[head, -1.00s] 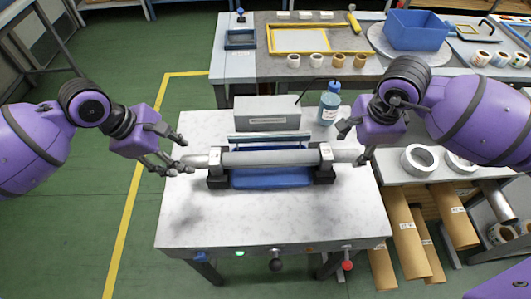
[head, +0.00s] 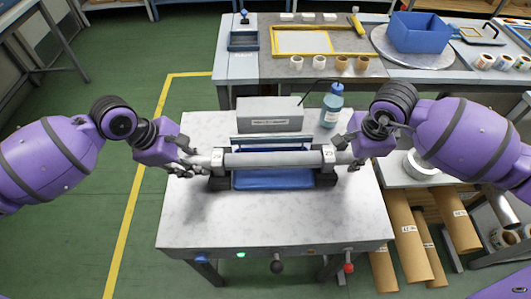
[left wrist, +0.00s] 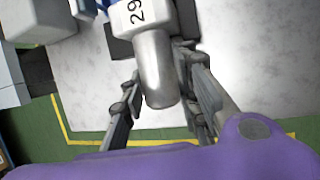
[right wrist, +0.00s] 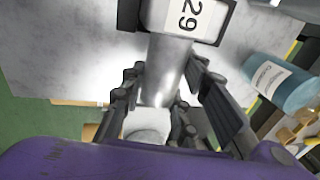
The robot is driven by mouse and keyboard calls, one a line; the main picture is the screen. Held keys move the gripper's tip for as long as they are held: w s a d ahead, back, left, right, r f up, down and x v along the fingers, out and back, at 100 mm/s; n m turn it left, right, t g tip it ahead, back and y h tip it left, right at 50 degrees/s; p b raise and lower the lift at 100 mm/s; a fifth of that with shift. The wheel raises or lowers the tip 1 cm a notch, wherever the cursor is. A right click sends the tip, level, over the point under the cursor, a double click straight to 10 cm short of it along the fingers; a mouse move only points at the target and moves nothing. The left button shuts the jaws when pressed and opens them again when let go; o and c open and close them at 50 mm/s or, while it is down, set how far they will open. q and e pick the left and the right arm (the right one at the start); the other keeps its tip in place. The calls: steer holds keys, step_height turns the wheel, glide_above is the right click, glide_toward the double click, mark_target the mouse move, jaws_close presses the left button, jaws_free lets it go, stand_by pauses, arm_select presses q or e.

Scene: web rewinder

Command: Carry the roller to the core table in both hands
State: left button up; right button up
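The grey roller (head: 272,159) lies level across two black stands with light tops on a white speckled table (head: 270,225). Its metal ends stick out on both sides. My left gripper (head: 190,165) is at the roller's left end. In the left wrist view the fingers are spread on either side of the bare metal end (left wrist: 158,75), with a gap on the left. My right gripper (head: 347,158) is at the right end. In the right wrist view its open fingers flank the metal end (right wrist: 166,70), next to a collar marked 29 (right wrist: 190,16).
A grey box (head: 270,113) and a blue bottle (head: 331,105) stand behind the roller. A long back table (head: 430,74) holds several short cores (head: 341,63) and a blue bin (head: 419,31). Green floor is open at left.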

arm_select(q)
jaws_close()
arm_select(e)
jaws_close()
arm_select(q)
steer(key=shift+w+r, duration=0.1)
steer(key=shift+r, duration=0.05)
arm_select(e)
steer(key=shift+r, duration=0.1)
